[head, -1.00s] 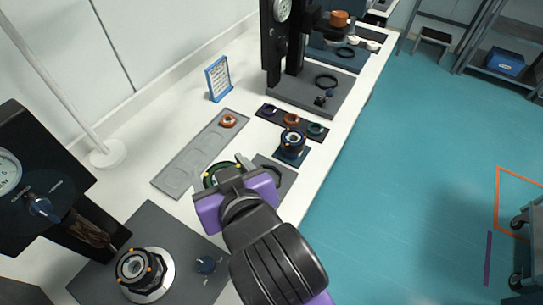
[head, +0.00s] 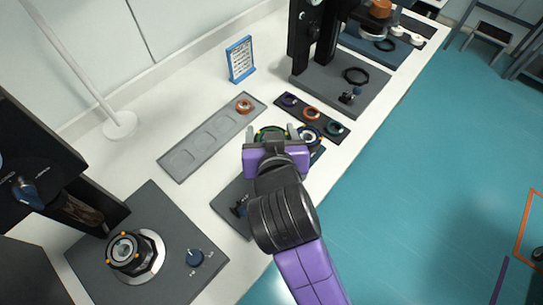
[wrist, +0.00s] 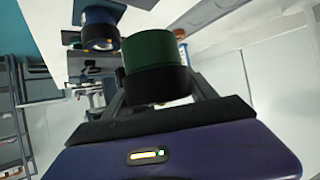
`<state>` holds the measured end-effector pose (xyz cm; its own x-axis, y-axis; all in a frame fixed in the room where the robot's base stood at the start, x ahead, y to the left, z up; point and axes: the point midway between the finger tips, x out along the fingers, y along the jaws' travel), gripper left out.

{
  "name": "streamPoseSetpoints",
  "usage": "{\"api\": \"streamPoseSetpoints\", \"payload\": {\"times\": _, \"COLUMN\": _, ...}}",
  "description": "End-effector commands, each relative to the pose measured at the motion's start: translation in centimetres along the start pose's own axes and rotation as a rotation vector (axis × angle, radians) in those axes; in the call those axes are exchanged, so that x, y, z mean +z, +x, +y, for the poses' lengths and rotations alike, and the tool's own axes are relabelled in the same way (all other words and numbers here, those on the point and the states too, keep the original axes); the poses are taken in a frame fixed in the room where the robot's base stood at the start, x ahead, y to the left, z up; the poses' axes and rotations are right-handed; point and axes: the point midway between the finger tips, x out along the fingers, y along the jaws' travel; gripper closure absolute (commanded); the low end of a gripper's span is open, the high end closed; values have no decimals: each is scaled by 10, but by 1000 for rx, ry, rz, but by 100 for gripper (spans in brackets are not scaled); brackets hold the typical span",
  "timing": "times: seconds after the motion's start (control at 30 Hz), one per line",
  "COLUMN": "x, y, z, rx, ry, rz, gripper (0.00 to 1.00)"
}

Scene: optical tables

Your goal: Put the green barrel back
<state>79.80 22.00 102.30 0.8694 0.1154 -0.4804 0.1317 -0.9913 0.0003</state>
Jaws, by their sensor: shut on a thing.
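My gripper (head: 272,134) is shut on the green barrel (wrist: 150,55), a green cylinder with a black lower band. In the head view only part of the green barrel's rim (head: 268,131) shows between the fingers. It is held near the right side of the grey recessed tray (head: 181,161). A blue barrel (head: 309,136) stands just right of my gripper, partly hidden by it; it also shows in the wrist view (wrist: 99,30). A dark strip (head: 323,118) holds a purple, an orange and a green ring.
An orange-brown ring (head: 244,105) sits in the tray's far recess; the other recesses look empty. A dark plate (head: 229,204) with a small knob lies partly under my arm. A black-and-silver mount (head: 135,252) stands front left. A blue-framed card (head: 241,59) stands behind the tray.

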Motion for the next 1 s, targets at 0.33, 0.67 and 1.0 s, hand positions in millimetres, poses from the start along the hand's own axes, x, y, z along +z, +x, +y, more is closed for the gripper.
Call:
{"api": "streamPoseSetpoints", "payload": {"times": 0.33, "x": 48, "y": 26, "z": 0, "rx": 0, "ry": -1, "rz": 2, "gripper": 89}}
{"api": "streamPoseSetpoints", "payload": {"times": 0.67, "x": 82, "y": 45, "z": 0, "rx": 0, "ry": -1, "rz": 1, "gripper": 89}}
{"api": "streamPoseSetpoints", "payload": {"times": 1.0, "x": 86, "y": 48, "z": 0, "rx": -1, "ry": 0, "rz": 3, "gripper": 89}}
